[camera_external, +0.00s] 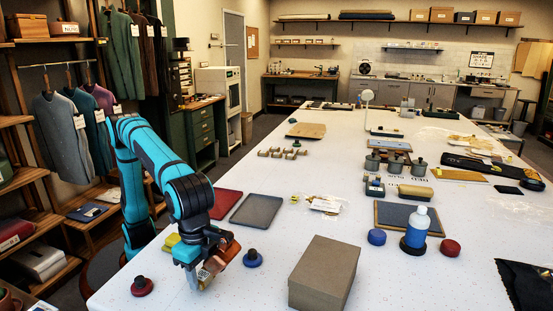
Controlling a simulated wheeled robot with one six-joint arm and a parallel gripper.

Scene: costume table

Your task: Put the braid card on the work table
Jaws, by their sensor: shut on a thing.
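My gripper (205,275) is low over the near left part of the white work table (250,290). It is shut on a small tan and brown flat piece (216,262), which looks like the braid card. The piece is tilted and partly hidden by the fingers. I cannot tell whether its lower edge touches the table.
A red knobbed disc (142,287) and a blue one (253,259) stand on either side of my gripper. A yellow block (172,241) lies behind it. A large brown box (324,272) stands to the right. Red and grey mats (257,209) lie beyond.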

